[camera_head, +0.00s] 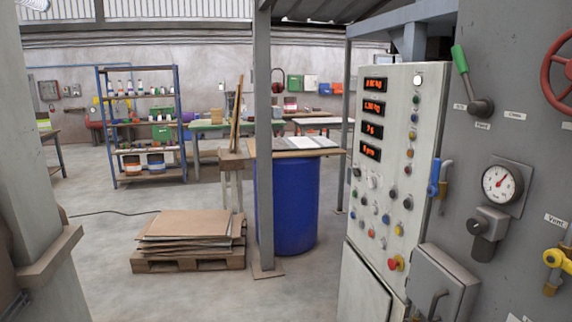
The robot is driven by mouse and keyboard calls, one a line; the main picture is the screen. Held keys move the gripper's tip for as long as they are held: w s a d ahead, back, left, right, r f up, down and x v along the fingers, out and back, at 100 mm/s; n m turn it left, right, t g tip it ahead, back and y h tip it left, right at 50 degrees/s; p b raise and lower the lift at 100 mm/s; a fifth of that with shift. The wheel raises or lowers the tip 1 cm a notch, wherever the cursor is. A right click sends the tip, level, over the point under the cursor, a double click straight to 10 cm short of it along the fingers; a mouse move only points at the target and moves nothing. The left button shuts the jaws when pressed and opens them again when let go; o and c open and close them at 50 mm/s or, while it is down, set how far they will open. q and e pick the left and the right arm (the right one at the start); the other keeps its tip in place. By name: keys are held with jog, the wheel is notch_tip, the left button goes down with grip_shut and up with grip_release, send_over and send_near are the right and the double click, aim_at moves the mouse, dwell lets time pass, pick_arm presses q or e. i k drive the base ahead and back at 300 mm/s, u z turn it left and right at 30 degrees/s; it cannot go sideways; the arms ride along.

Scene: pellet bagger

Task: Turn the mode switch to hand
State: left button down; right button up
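The light grey control cabinet (395,110) stands right of the middle with its front panel turned to me. Its panel carries several small knobs, buttons and lamps, and the labels are too small to read. A pale round knob (371,181) sits below the displays. Two dark knobs sit to its right, an upper one (393,194) and a lower one (408,203). I cannot tell which control is the mode switch or where it points. Neither of my grippers is in view.
Four-digit style red displays (374,108) line the cabinet's upper left. On the right grey wall are a green-handled lever (460,60), a gauge (498,184), a red wheel (560,70) and a yellow valve (556,258). A grey post (265,140), blue drum (287,200) and pallet (188,260) stand left.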

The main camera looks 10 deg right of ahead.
aim_at(356, 172)
jog(key=u, duration=0.15)
jog(key=i, duration=1.95)
jog(key=z, duration=0.3)
